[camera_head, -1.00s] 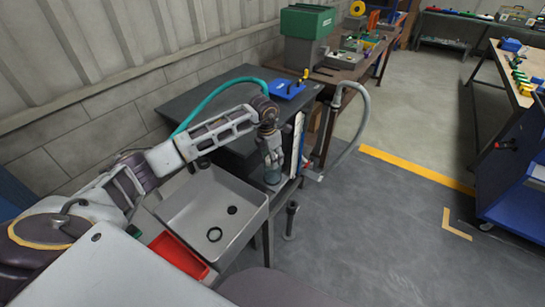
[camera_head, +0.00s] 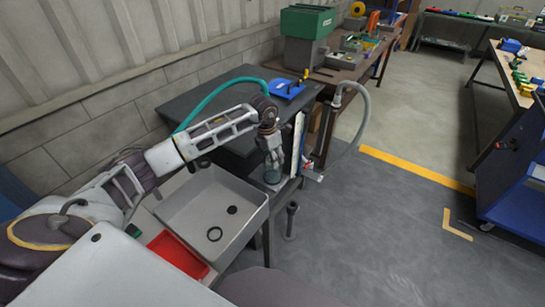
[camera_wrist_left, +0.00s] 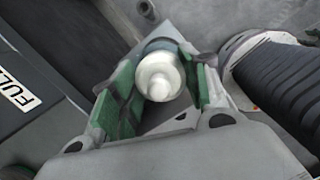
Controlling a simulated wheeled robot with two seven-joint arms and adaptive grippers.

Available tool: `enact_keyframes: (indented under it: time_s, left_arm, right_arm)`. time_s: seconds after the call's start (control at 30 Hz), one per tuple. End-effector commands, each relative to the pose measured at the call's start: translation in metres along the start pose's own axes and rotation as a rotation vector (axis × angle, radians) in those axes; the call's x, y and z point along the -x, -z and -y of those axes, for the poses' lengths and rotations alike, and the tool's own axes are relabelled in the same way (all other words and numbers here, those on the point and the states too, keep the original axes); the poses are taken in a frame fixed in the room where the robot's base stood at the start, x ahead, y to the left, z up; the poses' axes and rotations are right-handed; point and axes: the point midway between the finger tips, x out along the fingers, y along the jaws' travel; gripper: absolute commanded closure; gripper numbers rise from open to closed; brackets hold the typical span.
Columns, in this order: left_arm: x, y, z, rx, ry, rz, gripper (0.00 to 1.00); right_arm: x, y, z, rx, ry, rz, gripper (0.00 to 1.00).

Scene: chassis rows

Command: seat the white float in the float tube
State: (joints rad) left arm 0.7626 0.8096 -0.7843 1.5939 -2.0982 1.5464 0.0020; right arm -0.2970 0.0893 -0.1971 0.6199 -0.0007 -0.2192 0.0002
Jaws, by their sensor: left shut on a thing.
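The white float (camera_wrist_left: 158,76) is between the green-padded fingers of my left gripper (camera_wrist_left: 158,92) in the left wrist view. The gripper is shut on it. In the head view my left gripper (camera_head: 273,158) points down just above a clear round tube (camera_head: 272,176), which looks like the float tube. In the left wrist view a dark round rim (camera_wrist_left: 160,46) shows behind the float. I cannot tell whether the float is inside the tube or just over it. The float is too small to make out in the head view. My right gripper is not in view.
A white upright panel (camera_head: 297,143) and a grey hose (camera_head: 364,112) are close right of the gripper. A dark table (camera_head: 190,98) lies behind the arm.

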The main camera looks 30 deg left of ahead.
Motion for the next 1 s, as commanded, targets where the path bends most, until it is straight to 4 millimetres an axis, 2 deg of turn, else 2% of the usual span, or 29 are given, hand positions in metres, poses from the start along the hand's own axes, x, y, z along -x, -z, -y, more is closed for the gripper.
enact_keyframes:
  time_s: [0.07, 0.1, 0.27, 0.47, 0.6, 0.73, 1.0]
  left_arm:
    - [-0.008, 0.004, 0.003, -0.001, 0.005, -0.013, 0.76]
    - [-0.008, 0.004, 0.003, -0.001, 0.006, -0.014, 0.49]
    - [-0.008, 0.005, 0.003, -0.001, 0.006, -0.015, 0.29]
    - [-0.006, 0.004, 0.002, -0.001, 0.004, -0.011, 0.29]
    - [-0.004, 0.003, 0.002, -0.001, 0.003, -0.009, 0.29]
    - [0.0, 0.002, 0.001, -0.001, 0.003, -0.007, 0.29]
    - [0.026, 0.002, 0.001, -0.002, 0.001, -0.006, 0.29]
  right_arm:
    - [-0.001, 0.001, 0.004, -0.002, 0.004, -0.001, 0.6]
    - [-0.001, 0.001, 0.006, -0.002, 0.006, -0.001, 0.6]
    - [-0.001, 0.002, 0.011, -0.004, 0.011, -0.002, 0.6]
    - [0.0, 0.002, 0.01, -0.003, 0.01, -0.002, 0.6]
    - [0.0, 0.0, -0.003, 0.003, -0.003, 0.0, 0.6]
    - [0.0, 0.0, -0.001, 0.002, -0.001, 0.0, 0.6]
    - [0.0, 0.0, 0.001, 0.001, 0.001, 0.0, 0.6]
